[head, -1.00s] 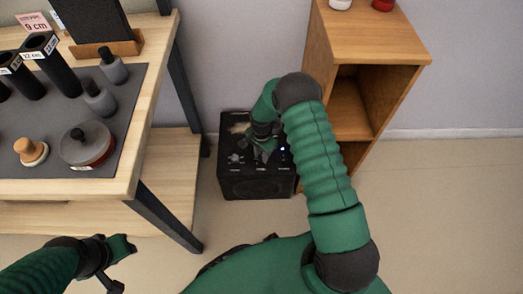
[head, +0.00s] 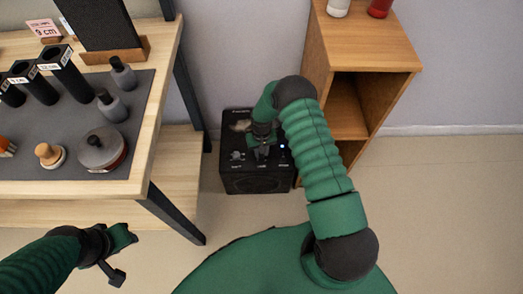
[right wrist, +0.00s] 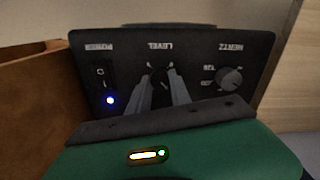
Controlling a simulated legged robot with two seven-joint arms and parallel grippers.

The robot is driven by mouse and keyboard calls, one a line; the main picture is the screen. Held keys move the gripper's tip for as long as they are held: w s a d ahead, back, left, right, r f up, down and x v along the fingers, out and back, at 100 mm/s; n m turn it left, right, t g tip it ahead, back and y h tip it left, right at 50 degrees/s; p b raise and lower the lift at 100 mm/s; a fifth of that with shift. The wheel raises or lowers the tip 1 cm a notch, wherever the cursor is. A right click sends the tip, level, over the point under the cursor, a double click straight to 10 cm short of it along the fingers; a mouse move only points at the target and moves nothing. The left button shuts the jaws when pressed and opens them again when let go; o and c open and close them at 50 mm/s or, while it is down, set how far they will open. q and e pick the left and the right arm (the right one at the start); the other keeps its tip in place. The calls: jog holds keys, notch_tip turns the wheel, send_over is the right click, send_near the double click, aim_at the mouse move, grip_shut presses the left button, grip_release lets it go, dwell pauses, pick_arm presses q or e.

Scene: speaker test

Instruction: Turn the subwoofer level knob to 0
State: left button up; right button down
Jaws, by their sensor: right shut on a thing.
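The black subwoofer (head: 256,182) stands on the floor between the workbench and the wooden shelf. Its control panel shows upside down in the right wrist view (right wrist: 115,48), with labels POWER, LEVEL and HERTZ. The level knob (right wrist: 158,72) is in the middle, and my right gripper (right wrist: 162,82) is shut on it. The fingers hide part of the knob, and I cannot read its setting. In the head view my right gripper (head: 262,150) reaches down onto the panel. My left gripper (head: 120,256) is open and empty, left of my body, in front of the workbench.
The hertz knob (right wrist: 230,78) and the power switch (right wrist: 101,75) with a lit blue lamp (right wrist: 110,100) flank the level knob. The wooden shelf (head: 385,40) is close on the right. The workbench (head: 163,110) with several items is on the left.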

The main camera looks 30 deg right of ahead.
jog(key=n+p, duration=0.1)
jog(key=n, duration=0.3)
jog(key=shift+r+n, duration=0.1)
jog(key=shift+n, duration=0.2)
jog(key=n, duration=0.4)
jog(key=shift+n+p, duration=0.3)
jog(key=shift+p, duration=0.05)
jog(key=n, duration=0.4)
jog(key=shift+n, duration=2.5)
jog(key=c, duration=1.2)
grip_release()
notch_tip(320, 180, up, 17)
jog(key=p, duration=0.6)
jog(key=shift+f, duration=0.2)
